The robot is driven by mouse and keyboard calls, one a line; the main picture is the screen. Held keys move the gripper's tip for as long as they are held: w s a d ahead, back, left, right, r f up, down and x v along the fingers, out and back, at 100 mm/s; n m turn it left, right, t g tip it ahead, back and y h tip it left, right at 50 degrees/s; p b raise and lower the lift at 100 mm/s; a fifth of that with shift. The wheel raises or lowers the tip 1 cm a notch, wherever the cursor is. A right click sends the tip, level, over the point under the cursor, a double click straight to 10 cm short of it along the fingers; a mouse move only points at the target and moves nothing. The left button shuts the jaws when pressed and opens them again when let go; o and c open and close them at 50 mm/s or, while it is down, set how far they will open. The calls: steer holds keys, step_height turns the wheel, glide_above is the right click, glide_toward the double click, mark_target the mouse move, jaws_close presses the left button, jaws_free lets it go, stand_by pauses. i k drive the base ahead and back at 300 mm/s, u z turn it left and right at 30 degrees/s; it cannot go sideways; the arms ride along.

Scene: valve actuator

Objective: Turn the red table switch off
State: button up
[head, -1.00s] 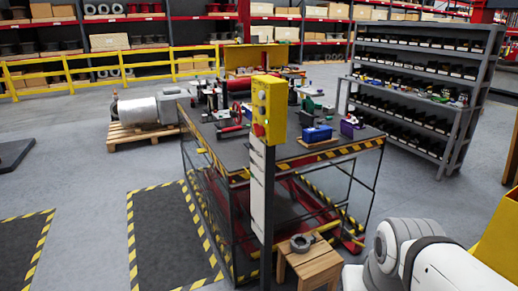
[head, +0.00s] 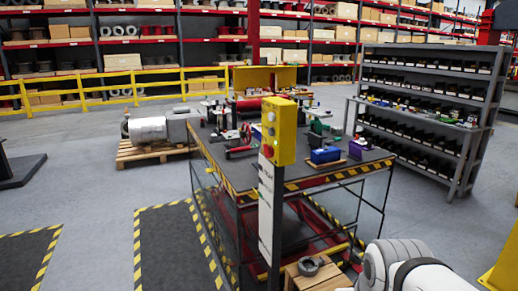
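A yellow control box (head: 284,133) stands on a dark post in front of the work table. A red switch (head: 268,150) sits low on its left-facing side, with small pale buttons above it. Whether the switch is on or off cannot be told at this size. The work table (head: 222,178) has a dark top and yellow-black striped edges. White and grey links of my arm show at the lower right, apart from the box. My gripper is not in view.
A wooden stool (head: 318,279) with a grey ring-shaped part stands right of the post's foot. A grey bin shelf (head: 432,110) stands behind right. A motor on a pallet (head: 150,152) is at the left. Open floor lies left of the table, with striped dark mats.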

mark_target(269, 151)
steer(key=u, duration=0.4)
steer(key=i, duration=1.3)
steer(key=u, duration=0.45)
